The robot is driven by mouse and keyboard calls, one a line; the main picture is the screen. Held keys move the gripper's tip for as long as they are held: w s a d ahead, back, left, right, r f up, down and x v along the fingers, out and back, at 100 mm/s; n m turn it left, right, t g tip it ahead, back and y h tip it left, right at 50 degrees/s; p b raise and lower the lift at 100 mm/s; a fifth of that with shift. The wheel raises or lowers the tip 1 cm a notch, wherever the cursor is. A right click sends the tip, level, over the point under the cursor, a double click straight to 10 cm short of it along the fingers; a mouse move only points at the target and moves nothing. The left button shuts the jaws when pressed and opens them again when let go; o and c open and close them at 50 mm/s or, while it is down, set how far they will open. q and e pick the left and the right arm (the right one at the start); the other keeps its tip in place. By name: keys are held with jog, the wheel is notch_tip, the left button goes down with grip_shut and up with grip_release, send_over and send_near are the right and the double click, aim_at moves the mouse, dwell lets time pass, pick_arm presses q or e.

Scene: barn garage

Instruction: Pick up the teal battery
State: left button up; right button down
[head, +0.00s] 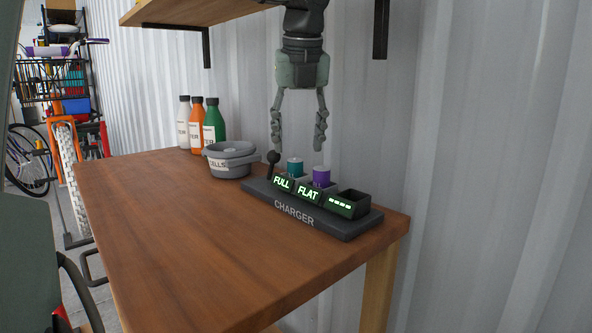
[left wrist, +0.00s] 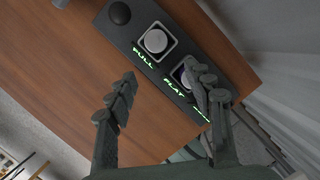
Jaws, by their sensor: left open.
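The teal battery (head: 295,167) stands upright in the charger slot whose display reads FULL. Its round silver top (left wrist: 155,40) shows in the left wrist view. A purple battery (head: 321,176) stands in the middle slot marked FLAT; in the left wrist view a finger partly covers it. The black charger (head: 290,211) lies on the wooden table, and its third slot (head: 352,198) shows dashes and looks empty. My left gripper (head: 300,146) is open and empty, pointing down above the charger, a little above the two batteries. My right gripper is not in view.
A black knob (head: 273,158) rises at the charger's left end. Several bottles (head: 197,125) stand at the back. A shelf (head: 195,12) hangs above, near my arm. The table's front (head: 190,250) is clear.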

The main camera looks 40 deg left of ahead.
aim_at(296, 159)
pick_arm(q)
jog(key=shift+w+a+f, duration=0.1)
jog(key=shift+w+a, duration=0.9)
jog(key=shift+a, duration=0.25)
jog(key=x, duration=0.5)
jog(key=shift+d, duration=0.1)
grip_shut()
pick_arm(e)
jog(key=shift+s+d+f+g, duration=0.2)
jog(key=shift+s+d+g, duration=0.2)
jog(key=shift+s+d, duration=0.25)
